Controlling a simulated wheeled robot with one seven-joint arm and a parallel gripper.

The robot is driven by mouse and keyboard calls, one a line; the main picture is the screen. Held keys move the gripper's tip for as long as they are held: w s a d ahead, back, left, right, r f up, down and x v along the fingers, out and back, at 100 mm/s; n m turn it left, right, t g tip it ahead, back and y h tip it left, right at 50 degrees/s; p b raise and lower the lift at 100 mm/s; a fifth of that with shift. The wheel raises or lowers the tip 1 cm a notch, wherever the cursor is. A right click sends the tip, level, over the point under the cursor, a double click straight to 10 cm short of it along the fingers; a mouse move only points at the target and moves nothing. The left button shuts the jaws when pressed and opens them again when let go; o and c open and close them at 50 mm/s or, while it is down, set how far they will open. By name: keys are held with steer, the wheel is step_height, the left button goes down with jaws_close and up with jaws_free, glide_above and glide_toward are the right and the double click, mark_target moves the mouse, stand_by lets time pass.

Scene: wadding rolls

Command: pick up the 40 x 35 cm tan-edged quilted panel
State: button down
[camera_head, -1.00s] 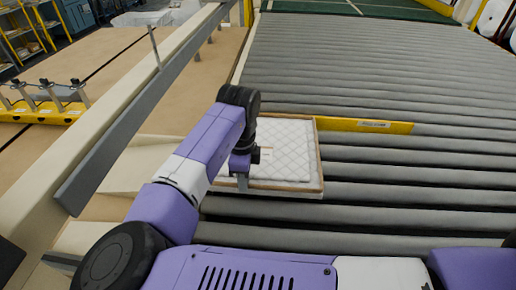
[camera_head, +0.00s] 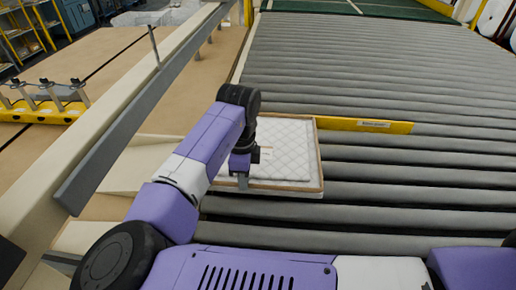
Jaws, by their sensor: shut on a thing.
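The quilted panel (camera_head: 288,150) is white with a diamond stitch and a tan edge. It lies flat on the grey rollers, towards the left side of the conveyor. My gripper (camera_head: 242,181) points down at the panel's near left part and is shut on the panel. The fingertips are small in this view, and my arm hides the panel's left side. I cannot tell whether the panel is clear of the rollers.
A yellow bar (camera_head: 400,127) with a label lies across the rollers right behind the panel. A grey rail (camera_head: 130,120) runs along the conveyor's left side. The rollers (camera_head: 420,190) to the right are bare. A yellow stand (camera_head: 45,113) is at far left.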

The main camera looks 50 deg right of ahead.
steer(key=shift+r, duration=0.1)
stand_by(0.7)
step_height(320, 180, up, 20)
steer(key=b, duration=0.2)
stand_by(0.4)
stand_by(1.8)
